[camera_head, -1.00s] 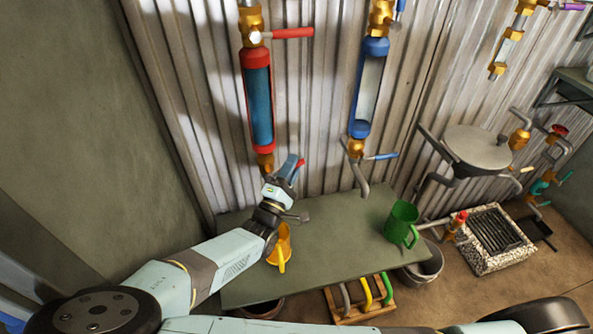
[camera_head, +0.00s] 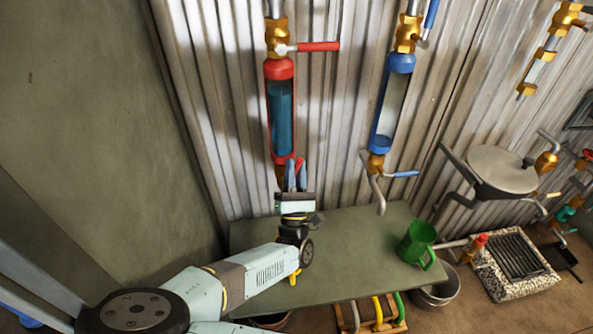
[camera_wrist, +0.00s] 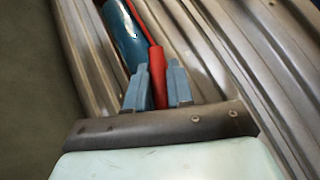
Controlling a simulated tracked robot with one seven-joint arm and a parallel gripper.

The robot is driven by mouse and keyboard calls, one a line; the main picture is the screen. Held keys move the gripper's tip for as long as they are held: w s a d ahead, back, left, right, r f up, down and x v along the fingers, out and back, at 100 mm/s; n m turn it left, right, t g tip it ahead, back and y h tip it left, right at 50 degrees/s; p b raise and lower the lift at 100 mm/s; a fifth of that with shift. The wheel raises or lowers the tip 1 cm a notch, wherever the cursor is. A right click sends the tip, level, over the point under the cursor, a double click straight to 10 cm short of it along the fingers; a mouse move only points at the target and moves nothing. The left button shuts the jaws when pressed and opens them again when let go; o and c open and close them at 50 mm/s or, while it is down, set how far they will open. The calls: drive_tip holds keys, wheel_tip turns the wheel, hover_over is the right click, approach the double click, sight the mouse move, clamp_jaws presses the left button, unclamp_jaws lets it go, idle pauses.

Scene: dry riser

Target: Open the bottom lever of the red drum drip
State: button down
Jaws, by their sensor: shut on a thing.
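The red drum (camera_head: 281,110) hangs upright on the corrugated wall, with red caps and blue liquid behind its window. Its bottom red lever (camera_head: 299,164) shows only in part at the fingers, pointing roughly upward. In the wrist view the red lever (camera_wrist: 157,72) stands between my two blue-grey fingers, with the drum's blue window (camera_wrist: 127,38) behind it. My gripper (camera_head: 295,168) is shut on this lever, just below the drum; in the wrist view its fingertips (camera_wrist: 157,78) flank the lever. The brass valve and any outlet under the drum are mostly hidden by my gripper.
The drum's top red lever (camera_head: 318,47) points right. A blue drum (camera_head: 393,100) with a blue lever (camera_head: 403,174) hangs to the right. A green mug (camera_head: 416,243) stands on the grey-green table (camera_head: 350,255). A yellow mug (camera_head: 295,277) is mostly hidden behind my arm.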

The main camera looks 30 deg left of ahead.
drive_tip(key=shift+s+a+r+n+g+y, duration=0.1)
drive_tip(key=shift+a+n+g+y, duration=0.15)
drive_tip(key=shift+n+y, duration=0.45)
drive_tip(key=c, duration=1.1)
unclamp_jaws()
drive_tip(key=shift+d, duration=0.1)
drive_tip(key=v, duration=1.4)
